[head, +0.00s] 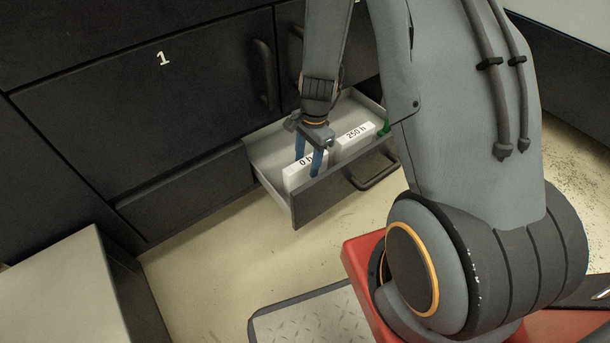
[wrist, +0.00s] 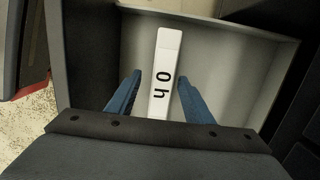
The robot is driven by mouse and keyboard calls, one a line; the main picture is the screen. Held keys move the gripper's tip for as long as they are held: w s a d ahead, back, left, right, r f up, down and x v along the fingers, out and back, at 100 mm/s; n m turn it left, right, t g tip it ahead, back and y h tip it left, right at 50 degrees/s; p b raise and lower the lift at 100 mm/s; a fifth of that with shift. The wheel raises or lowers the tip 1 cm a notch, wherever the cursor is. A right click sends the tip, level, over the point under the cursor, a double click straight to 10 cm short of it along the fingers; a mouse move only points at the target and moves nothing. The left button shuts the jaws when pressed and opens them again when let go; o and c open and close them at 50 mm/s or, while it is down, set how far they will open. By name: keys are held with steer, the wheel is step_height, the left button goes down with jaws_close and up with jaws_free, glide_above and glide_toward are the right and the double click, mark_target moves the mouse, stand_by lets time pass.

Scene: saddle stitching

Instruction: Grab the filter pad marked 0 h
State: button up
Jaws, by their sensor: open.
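The filter pad marked 0 h (head: 293,178) is a white block standing in the left part of an open drawer. In the wrist view the 0 h pad (wrist: 163,75) lies between the two blue fingers. My gripper (head: 308,163) is open over the pad, with one finger on each side of it. In the wrist view my gripper (wrist: 158,90) shows a gap between the pad and each finger. In the head view a finger covers part of the label.
A second white pad marked 250 h (head: 354,134) stands to the right in the same drawer (head: 262,155). A green item (head: 384,128) is at the drawer's right end. Dark cabinet fronts (head: 130,110) rise behind; the drawer's front handle (head: 373,172) sticks out.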

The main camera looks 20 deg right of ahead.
mark_target(305, 175)
steer(key=shift+a+f+b, duration=0.2)
steer(key=shift+f+b, duration=0.85)
steer(key=shift+f, duration=0.65)
steer(key=shift+a+f+b, duration=0.15)
steer(key=shift+f+b, duration=0.85)
steer(key=shift+f, duration=0.7)
jaws_close()
steer(key=shift+r, duration=0.1)
